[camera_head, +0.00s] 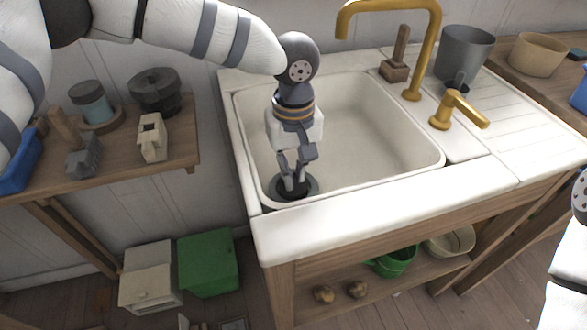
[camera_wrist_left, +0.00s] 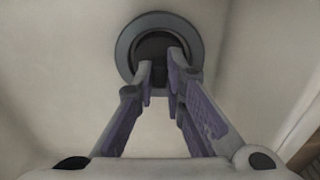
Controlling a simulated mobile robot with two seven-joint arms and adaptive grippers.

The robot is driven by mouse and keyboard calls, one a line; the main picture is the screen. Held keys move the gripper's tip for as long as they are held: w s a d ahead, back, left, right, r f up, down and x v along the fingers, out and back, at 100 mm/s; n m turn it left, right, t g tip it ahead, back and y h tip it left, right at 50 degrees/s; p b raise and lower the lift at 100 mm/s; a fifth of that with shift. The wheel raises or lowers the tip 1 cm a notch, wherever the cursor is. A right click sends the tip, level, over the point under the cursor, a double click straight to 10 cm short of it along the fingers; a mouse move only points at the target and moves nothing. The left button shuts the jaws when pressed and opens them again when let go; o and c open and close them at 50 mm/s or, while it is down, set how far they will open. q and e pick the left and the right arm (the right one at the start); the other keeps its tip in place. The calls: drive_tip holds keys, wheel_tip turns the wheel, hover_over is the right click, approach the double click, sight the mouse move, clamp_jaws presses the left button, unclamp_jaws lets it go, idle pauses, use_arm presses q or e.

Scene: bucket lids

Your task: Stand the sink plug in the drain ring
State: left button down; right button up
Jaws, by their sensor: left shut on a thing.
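The grey drain ring (camera_wrist_left: 124,50) lies on the floor of the white sink, near its front left corner; in the head view the ring (camera_head: 314,188) is partly covered by my fingers. The dark sink plug (camera_wrist_left: 152,46) shows inside the ring's outline in the wrist view, roughly centred. My left gripper (camera_head: 292,180) reaches straight down into the sink and is shut on the plug's upper part; its fingertips (camera_wrist_left: 163,82) hide some of it. I cannot tell whether the plug touches the ring or is fully down in it. My right gripper is out of view.
The sink basin (camera_head: 385,135) has walls close to my left gripper at the front and left. A brass faucet (camera_head: 437,50) and brass lever (camera_head: 458,110) stand behind and right. A grey bucket (camera_head: 466,55) stands on the drainboard. A side shelf (camera_head: 185,150) holds several items.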

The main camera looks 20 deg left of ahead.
sight(294, 176)
use_arm(q)
drive_tip(key=shift+f, duration=0.1)
drive_tip(key=shift+f, duration=0.25)
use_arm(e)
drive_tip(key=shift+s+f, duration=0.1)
use_arm(q)
drive_tip(key=c, duration=1.6)
unclamp_jaws()
drive_tip(key=shift+c, duration=0.5)
wheel_tip(294, 176, up, 9)
drive_tip(key=shift+r+p, duration=0.1)
drive_tip(key=shift+p, duration=0.7)
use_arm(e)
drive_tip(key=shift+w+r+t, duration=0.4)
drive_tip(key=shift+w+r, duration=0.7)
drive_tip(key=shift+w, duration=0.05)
